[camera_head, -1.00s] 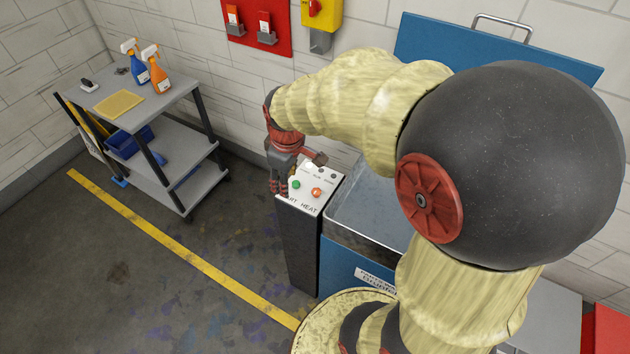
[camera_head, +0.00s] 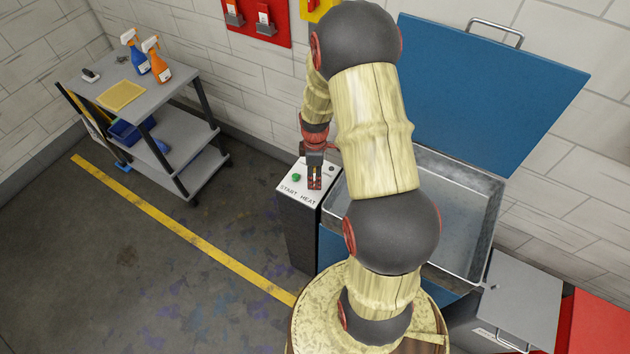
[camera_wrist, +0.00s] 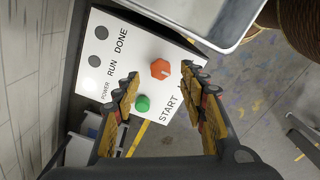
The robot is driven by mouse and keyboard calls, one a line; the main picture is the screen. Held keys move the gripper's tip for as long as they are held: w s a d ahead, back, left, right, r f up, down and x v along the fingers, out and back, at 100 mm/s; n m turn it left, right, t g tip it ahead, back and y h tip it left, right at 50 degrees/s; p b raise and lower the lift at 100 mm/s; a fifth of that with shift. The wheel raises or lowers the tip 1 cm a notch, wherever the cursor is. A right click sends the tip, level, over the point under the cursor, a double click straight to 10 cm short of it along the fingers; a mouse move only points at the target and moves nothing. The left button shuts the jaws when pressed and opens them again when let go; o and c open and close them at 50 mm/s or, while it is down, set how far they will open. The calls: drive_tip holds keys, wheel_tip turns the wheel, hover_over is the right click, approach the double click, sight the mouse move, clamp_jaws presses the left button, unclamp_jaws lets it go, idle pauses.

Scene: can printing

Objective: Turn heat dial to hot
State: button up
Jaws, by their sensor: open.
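The heat dial (camera_wrist: 160,69) is an orange-red knob with a small light mark, on a white control panel (camera_wrist: 110,75). In the wrist view it lies beyond my gripper (camera_wrist: 161,80), roughly between the open fingertips; I cannot tell whether they touch it. In the head view my gripper (camera_head: 315,184) points down over the panel and hides the dial. A green start button (camera_wrist: 142,103) sits beside the dial; it also shows in the head view (camera_head: 296,177). The right finger covers the HEAT label in the wrist view.
An open metal basin (camera_head: 465,215) with a raised blue lid (camera_head: 490,100) stands right of the panel post. A grey cart (camera_head: 190,80) with spray bottles (camera_head: 157,62) is at the left. The floor between them is clear.

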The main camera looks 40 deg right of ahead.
drive_tip(key=shift+f, duration=1.7)
drive_tip(key=shift+c, duration=0.5)
clamp_jaws()
